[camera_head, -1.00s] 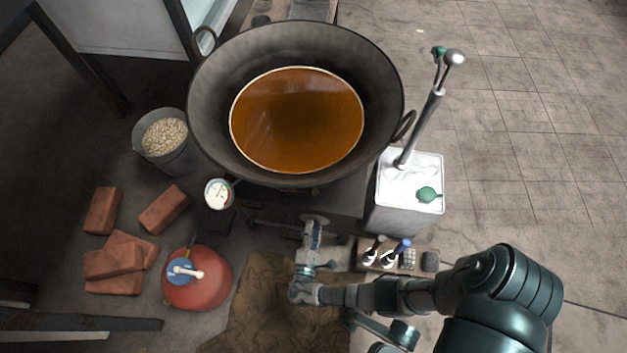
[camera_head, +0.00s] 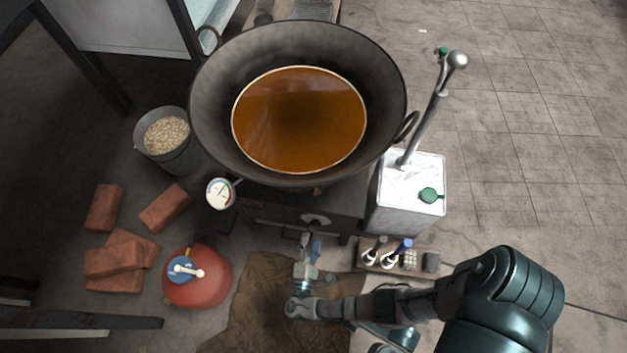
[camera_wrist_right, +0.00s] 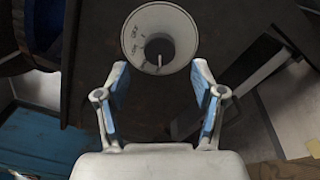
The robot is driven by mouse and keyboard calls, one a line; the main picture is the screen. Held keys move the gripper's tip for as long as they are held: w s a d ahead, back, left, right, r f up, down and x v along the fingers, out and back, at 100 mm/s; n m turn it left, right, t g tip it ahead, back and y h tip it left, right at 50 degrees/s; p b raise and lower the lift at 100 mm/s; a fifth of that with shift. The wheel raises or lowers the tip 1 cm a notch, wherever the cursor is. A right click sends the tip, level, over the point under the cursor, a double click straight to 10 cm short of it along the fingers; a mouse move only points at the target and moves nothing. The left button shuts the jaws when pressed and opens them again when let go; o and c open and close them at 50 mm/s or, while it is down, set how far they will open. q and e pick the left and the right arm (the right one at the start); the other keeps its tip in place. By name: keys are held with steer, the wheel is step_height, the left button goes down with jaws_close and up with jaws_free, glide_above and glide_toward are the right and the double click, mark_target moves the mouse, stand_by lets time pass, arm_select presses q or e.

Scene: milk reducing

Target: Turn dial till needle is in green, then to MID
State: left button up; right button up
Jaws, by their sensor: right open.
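The dial (camera_wrist_right: 159,52) is a dark knob on a round pale plate in the right wrist view, with small lettering at its left, including what looks like OFF. In the head view the plate (camera_head: 316,220) shows on the stove front below the pan. My right gripper (camera_head: 310,240) is open and empty just in front of the dial; in the wrist view its blue-padded fingers (camera_wrist_right: 160,90) stand apart below the knob, not around it. The gauge (camera_head: 220,194) has a white face with a green part; its needle is too small to read surely. My left gripper is not in view.
A wide pan (camera_head: 205,110) of orange-brown liquid sits above the stove. A red gas cylinder (camera_head: 205,289) and bricks (camera_head: 163,208) lie to the left. A metal can (camera_head: 395,212) and a tray of small items (camera_head: 372,268) stand at the right.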

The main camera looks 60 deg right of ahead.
steer(key=v, duration=0.7)
steer(key=shift+a, duration=0.2)
steer(key=shift+s, duration=0.1)
